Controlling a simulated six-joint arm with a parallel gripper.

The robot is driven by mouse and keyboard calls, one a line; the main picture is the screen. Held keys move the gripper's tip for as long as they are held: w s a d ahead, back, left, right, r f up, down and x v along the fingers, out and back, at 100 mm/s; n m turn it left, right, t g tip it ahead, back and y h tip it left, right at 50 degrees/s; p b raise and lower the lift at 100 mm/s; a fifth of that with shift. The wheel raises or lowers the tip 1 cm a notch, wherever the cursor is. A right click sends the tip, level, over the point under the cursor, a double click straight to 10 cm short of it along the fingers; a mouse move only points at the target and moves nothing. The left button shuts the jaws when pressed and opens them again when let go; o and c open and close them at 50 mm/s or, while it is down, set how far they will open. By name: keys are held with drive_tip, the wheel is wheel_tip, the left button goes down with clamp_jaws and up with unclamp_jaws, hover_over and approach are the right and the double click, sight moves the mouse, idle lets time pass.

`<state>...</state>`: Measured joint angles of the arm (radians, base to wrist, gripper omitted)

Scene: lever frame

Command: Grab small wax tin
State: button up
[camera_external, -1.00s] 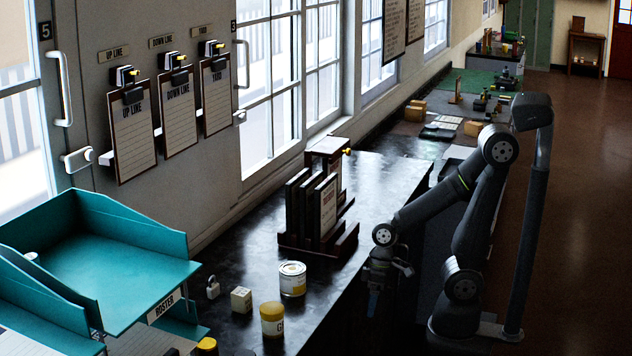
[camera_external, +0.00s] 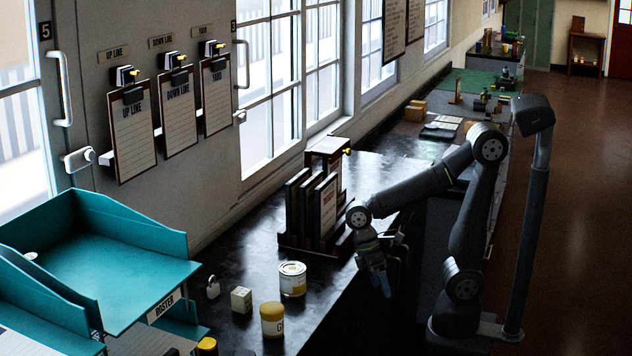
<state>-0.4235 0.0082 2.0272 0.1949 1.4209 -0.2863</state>
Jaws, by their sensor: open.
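No tin has a readable wax label. A white tin with a yellow lower band (camera_external: 292,280) stands upright on the dark counter. A pale jar with a yellow lid and a partly visible "G" (camera_external: 272,322) stands in front of it, nearer the counter's edge. Another yellow-topped container (camera_external: 207,346) is cut off at the bottom of the view. I cannot tell which, if any, is the small wax tin. My gripper (camera_external: 381,284) is open and empty, pointing down near the counter's front edge, to the right of the white tin and apart from it.
A dark rack of upright books (camera_external: 312,215) stands behind and left of my gripper. A small cream box (camera_external: 241,300) and a padlock (camera_external: 213,287) lie left of the tin. Teal trays (camera_external: 120,265) fill the lower left.

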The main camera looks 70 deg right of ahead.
wheel_tip(320, 180, up, 8)
drive_tip(key=n+g+h, duration=0.2)
drive_tip(key=n, duration=0.1)
wheel_tip(320, 180, up, 14)
drive_tip(key=n+t+y, duration=0.1)
drive_tip(key=n+t, duration=0.5)
drive_tip(key=n, duration=1.2)
hover_over(292, 267)
drive_tip(key=a, duration=0.1)
drive_tip(key=f, duration=1.1)
drive_tip(key=shift+s+f, duration=0.15)
drive_tip(key=shift+s, duration=0.1)
drive_tip(key=f, duration=0.2)
drive_tip(key=d+f, duration=0.1)
drive_tip(key=f, duration=0.1)
drive_tip(key=shift+w+f, duration=0.2)
drive_tip(key=shift+f, duration=0.55)
drive_tip(key=c, duration=1.3)
